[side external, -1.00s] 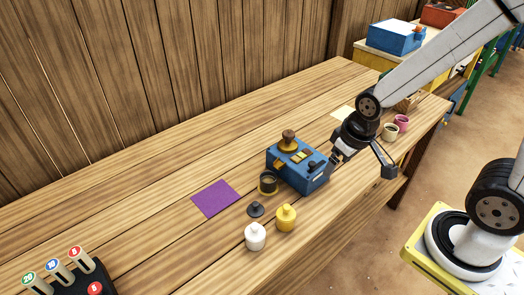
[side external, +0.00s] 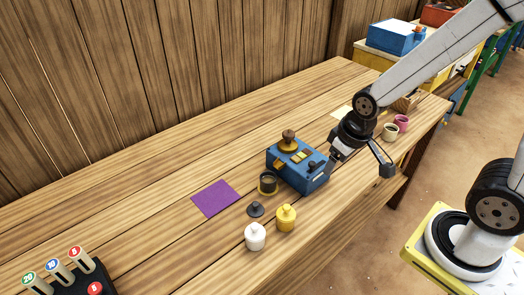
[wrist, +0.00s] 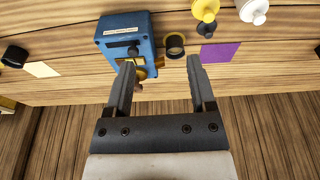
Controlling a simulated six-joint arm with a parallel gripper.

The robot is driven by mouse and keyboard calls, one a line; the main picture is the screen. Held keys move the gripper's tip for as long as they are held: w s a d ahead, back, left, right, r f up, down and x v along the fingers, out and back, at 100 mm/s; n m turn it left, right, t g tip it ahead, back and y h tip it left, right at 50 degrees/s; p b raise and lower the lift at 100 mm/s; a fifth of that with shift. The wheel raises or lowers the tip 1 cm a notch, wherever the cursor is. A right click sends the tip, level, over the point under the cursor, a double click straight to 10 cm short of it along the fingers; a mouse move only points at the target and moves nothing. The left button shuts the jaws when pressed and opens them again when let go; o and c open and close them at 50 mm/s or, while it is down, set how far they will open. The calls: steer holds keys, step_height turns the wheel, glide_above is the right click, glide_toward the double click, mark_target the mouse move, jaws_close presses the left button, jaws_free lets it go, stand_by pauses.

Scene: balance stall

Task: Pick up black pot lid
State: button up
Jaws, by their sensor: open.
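The black pot lid (side external: 255,209), small and dark with a knob, lies on the wooden table in front of the dark pot (side external: 268,184). In the wrist view the lid (wrist: 206,30) is at the top, right of the open pot (wrist: 175,42). My gripper (wrist: 160,64) is open, with nothing between its fingers. In the side view it is at the right end of the blue box, apart from the lid; its fingers are partly hard to make out there.
A blue box (side external: 283,167) with a brown-and-gold knobbed piece on top stands between my gripper and the pot. A yellow lidded jar (side external: 286,217) and a white one (side external: 255,237) stand close to the lid. A purple square (side external: 216,198) lies left of it.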

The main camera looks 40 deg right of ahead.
steer(key=w+a+f+n+g, duration=0.1)
steer(key=w+a+f+n, duration=0.35)
steer(key=w+n, duration=0.4)
steer(key=n+g+y, duration=0.1)
steer(key=n, duration=0.6)
glide_above(255, 203)
steer(key=d, duration=0.1)
step_height(255, 203, down, 8)
steer(key=shift+s, duration=0.1)
steer(key=shift+f, duration=0.1)
steer(key=shift+a+f, duration=0.1)
steer(key=shift+f, duration=1.05)
steer(key=shift+f, duration=0.15)
steer(key=shift+a+f, duration=0.2)
steer(key=shift+f, duration=1)
steer(key=shift+a+f, duration=0.15)
steer(key=shift+f, duration=1.05)
jaws_close()
